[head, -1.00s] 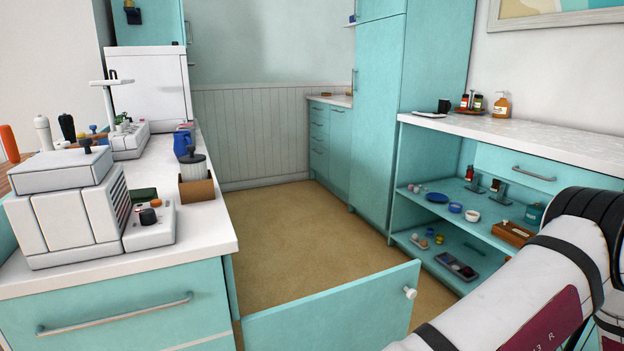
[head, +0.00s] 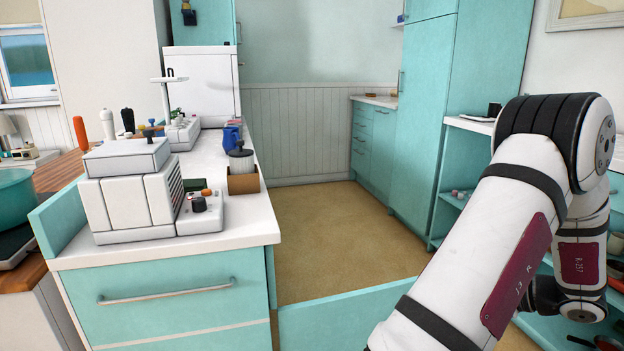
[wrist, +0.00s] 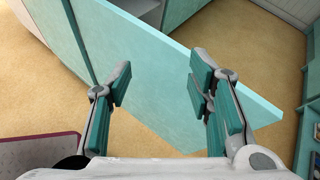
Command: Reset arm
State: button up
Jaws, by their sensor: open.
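My gripper (wrist: 159,85) shows in the wrist view with its two teal-padded fingers spread wide apart and nothing between them. Behind the fingers is an open teal cabinet door (wrist: 165,62), standing out over the tan floor. I cannot tell how far the fingers are from it. In the head view the same door (head: 340,312) shows at the bottom middle, partly hidden by my arm. My arm is raised and bent on the right of the head view, and the gripper itself is not clear there.
A white counter (head: 225,222) over teal drawers stands at left, with a white appliance (head: 130,190) on it. A teal pot (head: 15,208) is at the far left. An open shelf unit (head: 452,200) is behind my arm. The floor (head: 345,235) between is clear.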

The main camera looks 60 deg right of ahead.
jog(key=w+a+r+n+g+y, duration=0.1)
jog(key=w+a+r+n+y, duration=0.3)
jog(key=w, duration=0.5)
jog(key=w+a+r+n+g+y, duration=0.2)
jog(key=w+a+r+n, duration=0.25)
jog(key=w+a, duration=0.35)
jog(key=w+a+r+n+g+y, duration=0.1)
jog(key=w+a+r+n+y, duration=0.3)
jog(key=w, duration=0.6)
jog(key=w+a+r+n+g, duration=0.15)
jog(key=a+n+g, duration=0.35)
jog(key=a, duration=0.6)
jog(key=a+r+n+g, duration=0.25)
jog(key=a+n, duration=0.45)
jog(key=a, duration=0.4)
jog(key=s+a+f+n+h, duration=0.1)
jog(key=s+a+n+h, duration=0.6)
jog(key=s+n, duration=0.5)
notch_tip(320, 180, up, 30)
jog(key=w+t+p, duration=0.1)
jog(key=t+p, duration=0.2)
jog(key=p, duration=2.6)
jog(key=shift+w+a+r+n+y, duration=0.25)
jog(key=shift+w+a+n+y, duration=0.05)
jog(key=shift+w+n, duration=0.05)
